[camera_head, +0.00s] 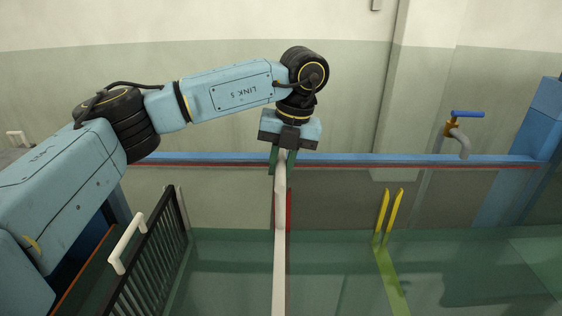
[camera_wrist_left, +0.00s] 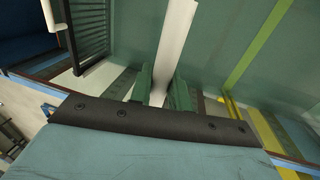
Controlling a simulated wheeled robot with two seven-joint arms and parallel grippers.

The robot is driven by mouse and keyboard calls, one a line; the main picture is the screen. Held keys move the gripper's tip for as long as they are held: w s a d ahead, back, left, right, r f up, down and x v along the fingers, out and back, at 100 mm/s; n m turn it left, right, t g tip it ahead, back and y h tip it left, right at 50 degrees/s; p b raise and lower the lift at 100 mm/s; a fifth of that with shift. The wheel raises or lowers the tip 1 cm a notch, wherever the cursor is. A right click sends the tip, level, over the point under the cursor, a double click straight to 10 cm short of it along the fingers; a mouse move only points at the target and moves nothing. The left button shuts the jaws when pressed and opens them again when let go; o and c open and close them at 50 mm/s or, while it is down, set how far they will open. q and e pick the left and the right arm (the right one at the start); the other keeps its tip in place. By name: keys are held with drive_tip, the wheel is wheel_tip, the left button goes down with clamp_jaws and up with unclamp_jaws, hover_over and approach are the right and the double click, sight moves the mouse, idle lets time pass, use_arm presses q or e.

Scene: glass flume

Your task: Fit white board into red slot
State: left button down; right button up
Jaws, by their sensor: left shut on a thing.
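The white board (camera_head: 280,255) stands upright as a thin strip that runs from my left gripper down to the bottom edge of the head view. My left gripper (camera_head: 283,165) points down and is shut on the board's top end, near the blue rim at the back. In the left wrist view, the green fingers (camera_wrist_left: 162,88) are on both sides of the white board (camera_wrist_left: 176,38). The red slot (camera_head: 289,209) shows as a thin red strip just right of the board; the board hides part of it, and I cannot tell whether it sits inside. My right gripper is out of view.
A yellow slot (camera_head: 391,215) stands to the right in the glass flume. A black grate (camera_head: 150,262) with a white handle (camera_head: 126,243) is at the left. A blue rim (camera_head: 390,159) runs along the back, with a blue-handled tap (camera_head: 459,133) above it.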

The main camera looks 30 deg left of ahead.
use_arm(q)
drive_tip(key=shift+f+b, duration=0.35)
drive_tip(key=shift+f, duration=0.45)
idle(0.8)
drive_tip(key=shift+f+b, duration=1.9)
drive_tip(key=shift+f, duration=1.3)
wheel_tip(320, 180, down, 6)
drive_tip(key=b, duration=0.3)
drive_tip(key=shift+f+b, duration=0.2)
drive_tip(key=shift+b, duration=0.15)
idle(0.8)
idle(0.9)
